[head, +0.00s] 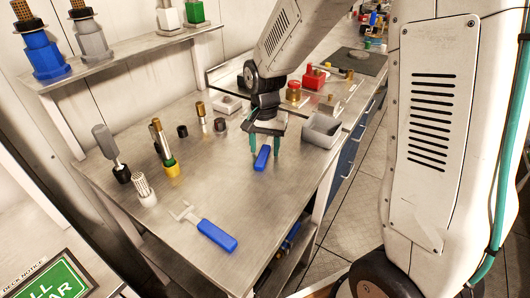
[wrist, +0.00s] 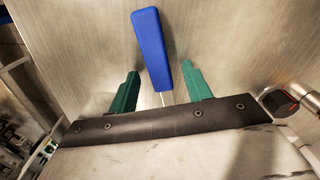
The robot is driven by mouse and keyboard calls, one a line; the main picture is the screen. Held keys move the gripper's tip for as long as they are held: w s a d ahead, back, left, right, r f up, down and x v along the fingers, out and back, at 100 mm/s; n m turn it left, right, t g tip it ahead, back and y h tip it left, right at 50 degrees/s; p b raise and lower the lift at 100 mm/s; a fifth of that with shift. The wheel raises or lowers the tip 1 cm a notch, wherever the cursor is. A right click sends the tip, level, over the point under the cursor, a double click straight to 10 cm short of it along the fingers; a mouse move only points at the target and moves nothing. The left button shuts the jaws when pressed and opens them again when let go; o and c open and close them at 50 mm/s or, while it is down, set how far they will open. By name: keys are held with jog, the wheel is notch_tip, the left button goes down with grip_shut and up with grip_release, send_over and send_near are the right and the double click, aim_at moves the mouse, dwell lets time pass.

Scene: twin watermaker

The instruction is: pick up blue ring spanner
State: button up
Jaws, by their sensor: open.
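A blue-handled tool (head: 262,158) lies on the metal bench below my gripper (head: 265,148). In the wrist view its blue handle (wrist: 152,50) points away from my gripper (wrist: 161,85), and a thin metal shank runs back between the green fingers. Its head is hidden behind the gripper's dark bar, so I cannot tell if it is a ring. My gripper is open, one finger on each side of the tool, with gaps on both sides. A second blue-handled tool (head: 217,236) with a grey, open-jawed head lies nearer the bench's front edge.
A grey open bin (head: 321,131) stands right of my gripper. Several upright tools and fittings, including a yellow-based one (head: 171,168) and a white brush-like one (head: 144,189), stand at the left. The bench between them and the gripper is mostly clear.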

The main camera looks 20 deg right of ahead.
aim_at(265, 150)
jog(key=shift+f, duration=0.1)
jog(key=shift+c, duration=0.3)
grip_shut()
notch_tip(265, 150, up, 10)
dwell(0.3)
